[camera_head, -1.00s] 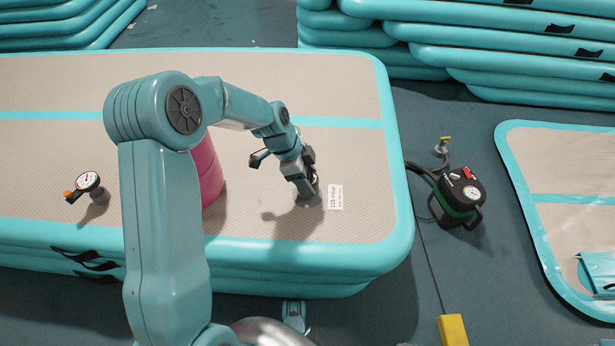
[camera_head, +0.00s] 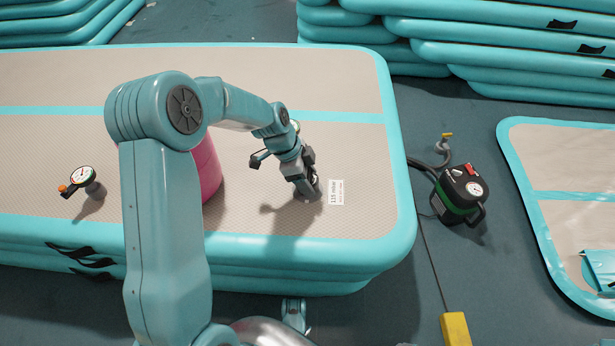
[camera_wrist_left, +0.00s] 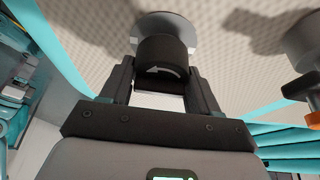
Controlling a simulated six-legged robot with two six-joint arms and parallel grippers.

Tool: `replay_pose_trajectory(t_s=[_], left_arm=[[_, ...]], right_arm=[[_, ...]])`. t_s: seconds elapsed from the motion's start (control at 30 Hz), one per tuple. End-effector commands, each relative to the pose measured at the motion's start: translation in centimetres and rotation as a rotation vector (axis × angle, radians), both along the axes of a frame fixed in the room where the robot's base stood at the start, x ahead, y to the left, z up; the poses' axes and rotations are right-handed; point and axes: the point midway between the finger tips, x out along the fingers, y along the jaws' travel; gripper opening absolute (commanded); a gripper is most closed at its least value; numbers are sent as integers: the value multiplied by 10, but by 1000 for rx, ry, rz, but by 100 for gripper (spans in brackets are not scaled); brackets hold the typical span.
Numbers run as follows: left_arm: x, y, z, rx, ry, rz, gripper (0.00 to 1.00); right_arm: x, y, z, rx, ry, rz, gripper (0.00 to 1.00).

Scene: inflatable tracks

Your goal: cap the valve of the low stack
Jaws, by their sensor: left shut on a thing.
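The low stack (camera_head: 372,215) is a pile of teal-edged, beige-topped inflatable mats in the head view. My left gripper (camera_head: 309,190) points down at its top, just left of a white label (camera_head: 336,192). In the left wrist view my left gripper (camera_wrist_left: 160,88) is shut on a black cap (camera_wrist_left: 163,50) with a white curved arrow. The cap stands against a round grey valve flange (camera_wrist_left: 183,28) on the mat. Whether its thread is fully seated cannot be seen. My right gripper is not in view.
A pressure gauge (camera_head: 82,176) with an orange knob stands on the stack's left part. A pink cylinder (camera_head: 207,170) is partly hidden behind my left arm. A black pump (camera_head: 460,195) is on the floor at right, near a yellow block (camera_head: 455,329). Higher stacks (camera_head: 500,45) rise behind.

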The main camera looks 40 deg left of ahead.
Motion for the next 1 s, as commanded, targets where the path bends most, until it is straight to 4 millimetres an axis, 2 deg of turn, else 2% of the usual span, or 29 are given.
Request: replay_pose_trajectory(t_s=[0.67, 0.8, 1.0], left_arm=[[0, 0, -16, 0, 0, 2, 32], [-1, -1, -16, 0, 0, 128, 32], [0, 0, -13, 1, 0, 388, 32]], right_arm=[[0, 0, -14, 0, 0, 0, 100], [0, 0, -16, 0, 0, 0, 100], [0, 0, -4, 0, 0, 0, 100]])
